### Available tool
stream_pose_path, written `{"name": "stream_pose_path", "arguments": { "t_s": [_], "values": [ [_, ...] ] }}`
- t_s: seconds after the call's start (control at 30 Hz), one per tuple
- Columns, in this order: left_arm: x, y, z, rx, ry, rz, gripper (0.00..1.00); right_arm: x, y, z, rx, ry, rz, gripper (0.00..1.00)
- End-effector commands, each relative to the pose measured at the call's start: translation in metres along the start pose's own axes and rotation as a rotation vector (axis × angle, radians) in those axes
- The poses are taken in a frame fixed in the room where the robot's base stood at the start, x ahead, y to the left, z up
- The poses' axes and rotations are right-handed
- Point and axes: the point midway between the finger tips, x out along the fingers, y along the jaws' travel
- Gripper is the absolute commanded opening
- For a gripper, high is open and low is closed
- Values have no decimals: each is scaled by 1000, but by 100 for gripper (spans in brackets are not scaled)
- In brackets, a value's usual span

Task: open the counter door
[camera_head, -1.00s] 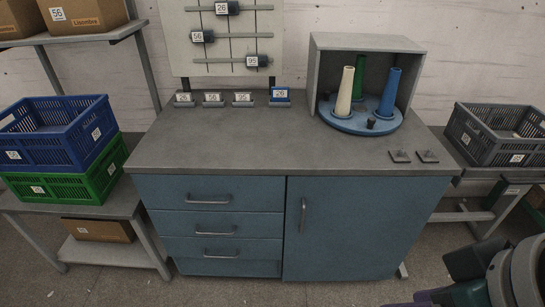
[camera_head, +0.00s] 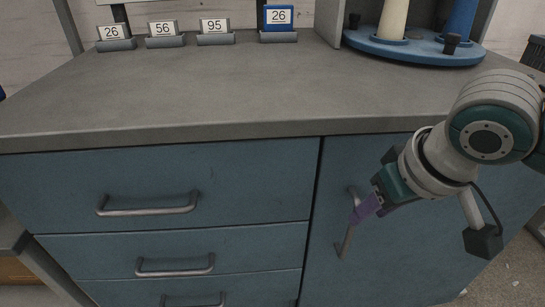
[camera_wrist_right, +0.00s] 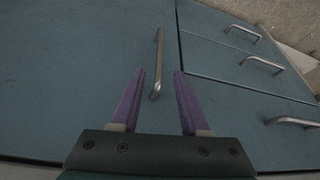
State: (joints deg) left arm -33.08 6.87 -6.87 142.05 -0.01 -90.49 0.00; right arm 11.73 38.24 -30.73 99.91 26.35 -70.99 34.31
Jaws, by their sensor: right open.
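The counter door (camera_head: 390,262) is a blue panel on the right of the counter front, and it is closed. Its grey vertical bar handle (camera_head: 346,243) is near the door's left edge, partly hidden by my right gripper (camera_head: 366,207). In the right wrist view, my right gripper (camera_wrist_right: 158,82) has its purple fingers spread, with the end of the door handle (camera_wrist_right: 158,62) showing between them. The fingers are not closed on the handle; whether they touch it I cannot tell. My left gripper is not in view.
Drawers with bar handles (camera_head: 147,207) are left of the door. The grey countertop (camera_head: 230,90) overhangs the door. On it stand small numbered card holders (camera_head: 166,36) and a blue turntable (camera_head: 420,50) with cones. The floor (camera_head: 508,275) shows at lower right.

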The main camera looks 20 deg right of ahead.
Motion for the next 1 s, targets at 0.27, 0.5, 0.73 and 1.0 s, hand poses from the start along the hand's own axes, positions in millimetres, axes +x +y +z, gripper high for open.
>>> {"name": "stream_pose_path", "arguments": {
  "t_s": [0.27, 0.5, 0.73, 1.0],
  "values": [
    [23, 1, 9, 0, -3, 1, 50, 38, 1, 2, 5, -1, 3, 45],
    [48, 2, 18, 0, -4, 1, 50, 83, 2, 2, 4, 1, 3, 45],
    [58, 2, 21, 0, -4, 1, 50, 101, 2, 1, 2, 1, 3, 45],
    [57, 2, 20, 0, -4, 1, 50, 101, 2, 0, 2, 0, 2, 45]
  ]
}}
